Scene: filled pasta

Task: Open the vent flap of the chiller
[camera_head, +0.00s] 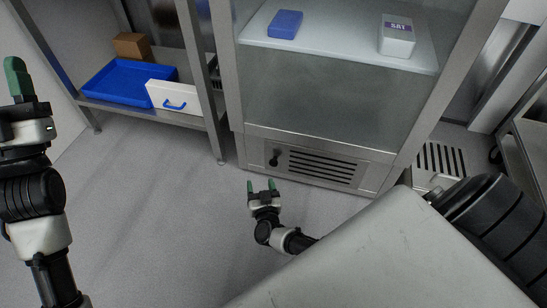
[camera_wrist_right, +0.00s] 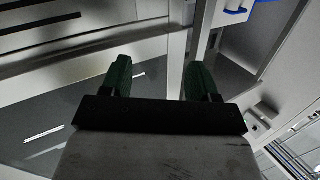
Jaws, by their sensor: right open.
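The chiller (camera_head: 340,100) is a steel cabinet with a glass front. Low on its front is the vent flap (camera_head: 315,168), a steel panel with several dark slots, apparently flush with the front. A black knob (camera_head: 274,157) sits at the panel's left end. My right gripper (camera_head: 263,186) is open and empty, low in front of the chiller and a little below the knob in the picture, apparently apart from it. Its two green fingers stand apart in the right wrist view (camera_wrist_right: 159,80). My left gripper (camera_head: 17,80) is at the far left, away from the chiller; its fingers overlap in view.
Left of the chiller a steel shelf (camera_head: 205,122) holds a blue tray (camera_head: 125,98), a brown box (camera_head: 131,46) and a white box with a blue handle (camera_head: 172,96). A blue box (camera_head: 285,24) and a labelled container (camera_head: 397,42) are inside the chiller. Grey floor (camera_head: 160,200) is clear in front.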

